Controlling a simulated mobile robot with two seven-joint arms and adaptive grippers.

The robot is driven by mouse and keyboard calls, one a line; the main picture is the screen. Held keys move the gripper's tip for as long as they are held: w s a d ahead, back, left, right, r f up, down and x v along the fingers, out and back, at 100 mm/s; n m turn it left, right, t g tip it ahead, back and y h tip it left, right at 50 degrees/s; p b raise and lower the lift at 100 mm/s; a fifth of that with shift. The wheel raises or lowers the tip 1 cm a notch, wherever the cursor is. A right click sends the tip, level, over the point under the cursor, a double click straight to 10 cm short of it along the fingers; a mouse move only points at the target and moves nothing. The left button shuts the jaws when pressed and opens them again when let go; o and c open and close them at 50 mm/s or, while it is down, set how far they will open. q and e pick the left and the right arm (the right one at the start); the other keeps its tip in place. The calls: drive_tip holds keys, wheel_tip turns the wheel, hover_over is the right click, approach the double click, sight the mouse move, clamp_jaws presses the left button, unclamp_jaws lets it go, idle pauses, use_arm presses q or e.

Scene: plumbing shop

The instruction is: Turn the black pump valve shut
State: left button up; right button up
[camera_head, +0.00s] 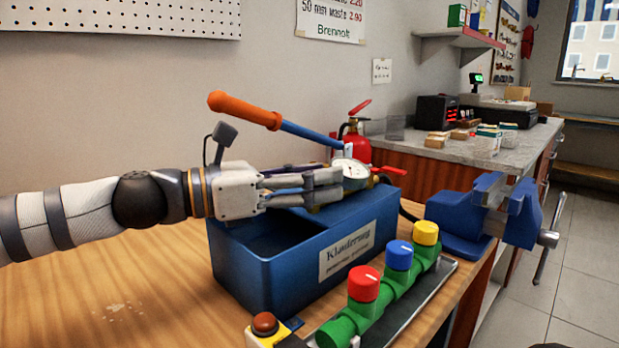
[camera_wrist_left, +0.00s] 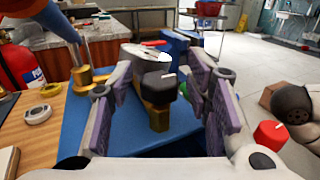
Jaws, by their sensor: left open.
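The pump is a blue tank (camera_head: 268,278) with a lettered label and a lever with an orange grip (camera_head: 245,108); a round gauge (camera_head: 350,170) sits on top. The black pump valve (camera_wrist_left: 158,86) is a dark knob with a white mark on a brass stem (camera_wrist_left: 158,116), seen in the left wrist view. In the head view it is hidden behind the fingers. My left gripper (camera_head: 325,186) reaches in from the left, low over the tank. It is open, with its fingers on either side of the knob in the left wrist view (camera_wrist_left: 160,88); contact cannot be told.
A green manifold with red (camera_head: 363,284), blue (camera_head: 399,255) and yellow (camera_head: 426,233) knobs stands in front. A blue vise (camera_head: 462,230) is at right, a red fire extinguisher (camera_head: 357,147) behind. A button box (camera_head: 264,326) sits near. The bench's left part is clear.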

use_arm(q)
drive_tip(key=v, duration=1.2)
